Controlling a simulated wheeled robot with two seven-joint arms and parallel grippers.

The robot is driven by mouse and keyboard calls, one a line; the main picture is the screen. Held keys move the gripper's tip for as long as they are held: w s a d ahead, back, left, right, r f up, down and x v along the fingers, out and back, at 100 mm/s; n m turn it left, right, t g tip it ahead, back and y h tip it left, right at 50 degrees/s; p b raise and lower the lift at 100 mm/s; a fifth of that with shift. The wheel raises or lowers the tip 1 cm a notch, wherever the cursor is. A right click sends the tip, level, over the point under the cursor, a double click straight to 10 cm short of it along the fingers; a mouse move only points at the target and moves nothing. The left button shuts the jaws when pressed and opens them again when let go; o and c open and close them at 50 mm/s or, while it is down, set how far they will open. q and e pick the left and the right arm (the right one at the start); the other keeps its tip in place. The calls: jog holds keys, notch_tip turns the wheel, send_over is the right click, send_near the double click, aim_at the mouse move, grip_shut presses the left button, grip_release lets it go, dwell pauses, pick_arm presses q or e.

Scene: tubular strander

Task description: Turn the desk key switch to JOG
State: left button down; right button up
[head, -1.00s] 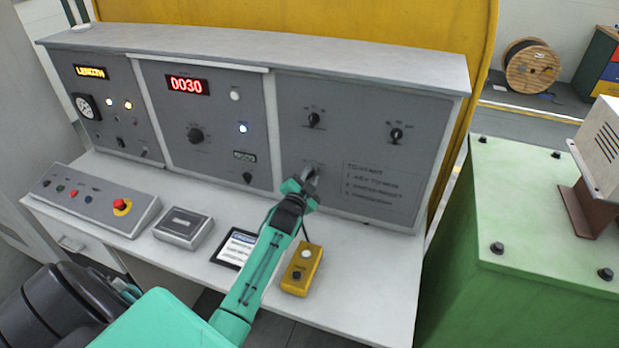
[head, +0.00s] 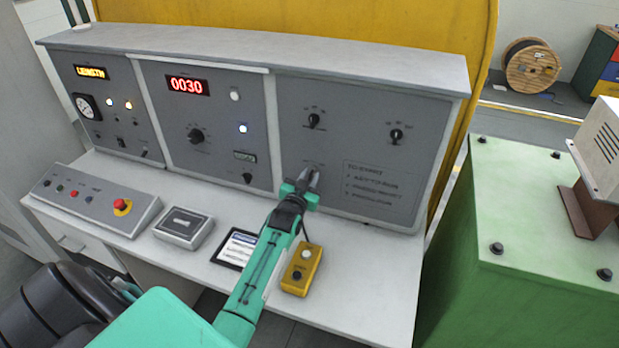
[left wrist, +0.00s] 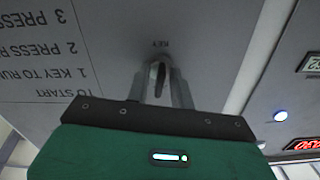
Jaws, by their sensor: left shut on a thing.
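The desk key switch (left wrist: 158,75) is on the lower part of the desk's right grey panel, by an upside-down KEY label (left wrist: 160,44) in the left wrist view. My left gripper (head: 312,178) is at this panel in the head view and hides most of the switch there. In the left wrist view the fingers of my left gripper (left wrist: 161,82) are shut on the dark key, one on each side. The switch's position marks are too small or hidden to read. My right gripper is in neither view.
Two black knobs (head: 314,120) (head: 396,134) sit above on the same panel. A yellow pendant box (head: 301,268), a framed card (head: 236,248), a grey box (head: 183,228) and a button console (head: 95,198) with a red button lie on the desktop. A green machine (head: 540,240) stands right.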

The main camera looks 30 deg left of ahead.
pick_arm(q)
jog(key=shift+n, duration=1)
jog(key=c, duration=1.6)
grip_release()
jog(key=shift+o, duration=0.2)
